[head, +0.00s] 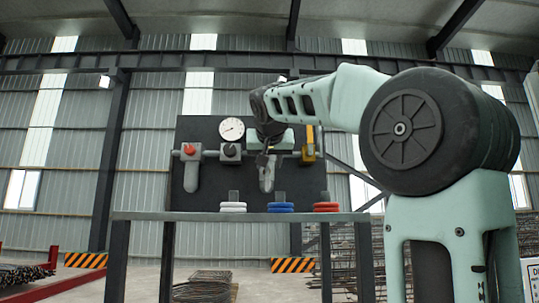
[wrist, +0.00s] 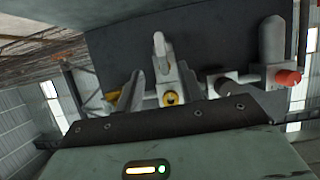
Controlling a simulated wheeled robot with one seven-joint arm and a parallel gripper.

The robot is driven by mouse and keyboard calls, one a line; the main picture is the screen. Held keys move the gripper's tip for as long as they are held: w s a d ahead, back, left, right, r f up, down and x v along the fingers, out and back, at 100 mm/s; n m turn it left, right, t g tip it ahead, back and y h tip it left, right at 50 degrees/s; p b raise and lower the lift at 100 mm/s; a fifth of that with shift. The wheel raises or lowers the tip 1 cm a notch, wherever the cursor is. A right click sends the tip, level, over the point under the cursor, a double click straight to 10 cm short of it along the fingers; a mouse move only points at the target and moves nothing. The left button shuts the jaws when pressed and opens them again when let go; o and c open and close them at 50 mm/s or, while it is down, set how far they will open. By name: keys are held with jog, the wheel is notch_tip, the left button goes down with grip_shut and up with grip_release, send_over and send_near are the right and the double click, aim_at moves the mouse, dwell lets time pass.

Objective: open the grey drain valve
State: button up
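The grey drain valve (wrist: 161,58) shows in the wrist view as a grey lever on a block, with a yellow ring around a dark centre at its base. In the head view its grey lever (head: 267,178) hangs down on the dark board, partly behind my gripper (head: 264,157). In the wrist view my gripper (wrist: 158,88) is open, one finger on each side of the valve in the picture. Nothing shows between the fingers except the valve behind. I cannot tell whether either finger touches it.
A pipe on the dark board (head: 213,195) carries a red knob (head: 188,149), a dark knob (head: 230,151), a gauge (head: 231,129) and a yellow handle (head: 309,143). White (head: 233,207), blue (head: 280,207) and red (head: 326,207) rings lie on the bench (head: 180,215) below.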

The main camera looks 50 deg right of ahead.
jog(key=b+v, duration=0.1)
jog(key=v, duration=0.5)
jog(key=shift+s+a, duration=0.15)
jog(key=shift+a, duration=0.15)
